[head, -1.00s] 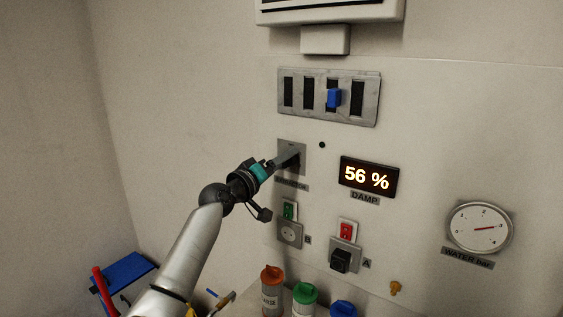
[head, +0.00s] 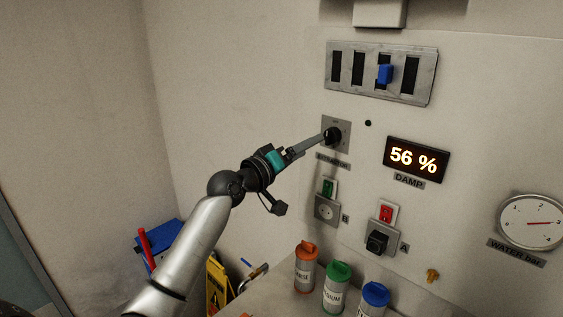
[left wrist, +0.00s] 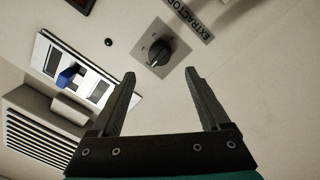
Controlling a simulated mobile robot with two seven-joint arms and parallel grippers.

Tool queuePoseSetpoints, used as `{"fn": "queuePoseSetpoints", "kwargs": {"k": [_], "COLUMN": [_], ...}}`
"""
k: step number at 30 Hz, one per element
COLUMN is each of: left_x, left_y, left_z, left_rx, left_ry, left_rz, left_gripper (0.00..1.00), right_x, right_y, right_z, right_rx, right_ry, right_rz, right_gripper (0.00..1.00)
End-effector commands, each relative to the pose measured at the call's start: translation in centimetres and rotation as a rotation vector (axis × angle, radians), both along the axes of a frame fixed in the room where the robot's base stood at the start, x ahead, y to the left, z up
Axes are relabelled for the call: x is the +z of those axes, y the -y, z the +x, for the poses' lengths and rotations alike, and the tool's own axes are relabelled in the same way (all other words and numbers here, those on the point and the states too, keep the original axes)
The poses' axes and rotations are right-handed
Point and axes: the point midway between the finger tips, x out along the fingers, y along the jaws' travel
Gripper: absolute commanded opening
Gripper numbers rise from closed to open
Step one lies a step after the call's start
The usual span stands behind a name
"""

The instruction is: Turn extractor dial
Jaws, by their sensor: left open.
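The extractor dial (head: 332,136) is a black knob on a square grey plate on the wall. In the left wrist view the dial (left wrist: 159,51) sits beyond the fingertips, between their lines, with the label EXTRACTOR (left wrist: 192,22) beside it. My left gripper (head: 318,139) points at the dial from the left in the head view. In the left wrist view my left gripper (left wrist: 160,76) is open and empty, its two fingers apart and clear of the knob. In the head view a finger overlaps the dial's edge. My right gripper is not in view.
A slotted panel with a blue slider (head: 385,74) is above the dial. A DAMP display (head: 416,160) reading 56 % is to the right. Sockets and switches (head: 386,213) are below. Lidded containers (head: 338,287) stand on the counter. A gauge (head: 531,221) is far right.

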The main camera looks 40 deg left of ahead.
Motion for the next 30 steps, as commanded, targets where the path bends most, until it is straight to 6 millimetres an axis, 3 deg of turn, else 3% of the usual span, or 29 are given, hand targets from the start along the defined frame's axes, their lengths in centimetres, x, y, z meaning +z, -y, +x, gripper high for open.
{"fn": "queuePoseSetpoints", "kwargs": {"k": [6, 13, 18, 30], "left_x": [-0.4, -0.5, -0.5, -0.4], "left_y": [-0.7, -1.1, -1.3, -1.3], "left_z": [-3.5, -6.2, -7.1, -7.3], "left_rx": [0.001, 0.000, 0.001, 0.000], "left_ry": [-0.002, -0.002, -0.001, 0.000], "left_rz": [0.001, -0.001, 0.000, -0.001], "left_gripper": [0.79, 0.79, 0.79, 0.79], "right_x": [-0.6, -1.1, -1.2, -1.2], "right_y": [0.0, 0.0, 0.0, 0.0], "right_z": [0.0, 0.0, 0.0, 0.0], "right_rx": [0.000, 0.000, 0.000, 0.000], "right_ry": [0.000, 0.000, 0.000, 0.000], "right_rz": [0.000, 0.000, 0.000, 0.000], "right_gripper": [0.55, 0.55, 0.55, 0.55]}}
